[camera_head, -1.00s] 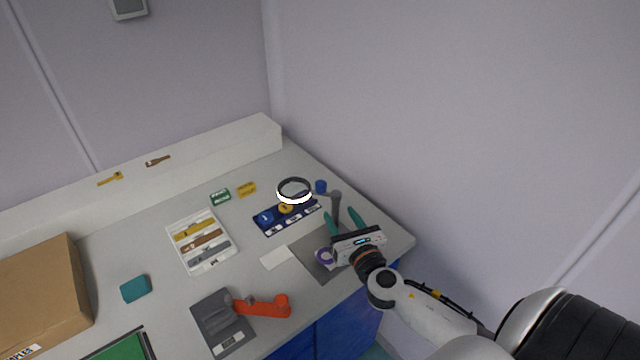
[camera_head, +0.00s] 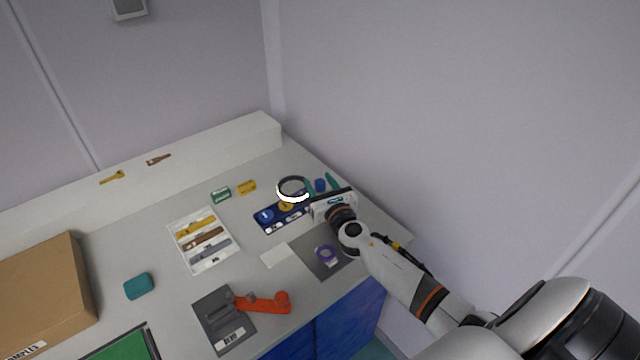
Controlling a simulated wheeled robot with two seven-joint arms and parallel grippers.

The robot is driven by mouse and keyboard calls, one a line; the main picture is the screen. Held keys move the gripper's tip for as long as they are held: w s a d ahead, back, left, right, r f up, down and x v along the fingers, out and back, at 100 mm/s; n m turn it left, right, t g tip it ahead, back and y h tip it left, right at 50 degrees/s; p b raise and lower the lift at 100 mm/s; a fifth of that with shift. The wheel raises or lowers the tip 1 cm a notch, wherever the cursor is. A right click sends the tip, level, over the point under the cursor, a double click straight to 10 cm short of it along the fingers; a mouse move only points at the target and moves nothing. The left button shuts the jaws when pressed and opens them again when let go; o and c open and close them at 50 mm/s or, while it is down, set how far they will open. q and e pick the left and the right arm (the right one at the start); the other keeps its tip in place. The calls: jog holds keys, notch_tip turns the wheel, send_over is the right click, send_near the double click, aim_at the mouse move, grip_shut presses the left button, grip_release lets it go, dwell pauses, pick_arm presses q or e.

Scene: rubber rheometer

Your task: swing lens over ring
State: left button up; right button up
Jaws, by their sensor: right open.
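The lens is a round dark-rimmed magnifier with a bright white lower edge (camera_head: 293,189), raised above the blue tray at the back right of the bench. Its stand and arm are mostly hidden behind my right gripper. My left gripper is out of view.
A blue tray (camera_head: 271,228) with round pieces lies under the lens. A white card (camera_head: 275,256) lies left of the mat. A white tray of tools (camera_head: 219,264), a grey device with an orange handle (camera_head: 262,303) and a cardboard box (camera_head: 40,290) stand further left.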

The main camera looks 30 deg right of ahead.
jog(key=shift+c, duration=0.6)
grip_shut()
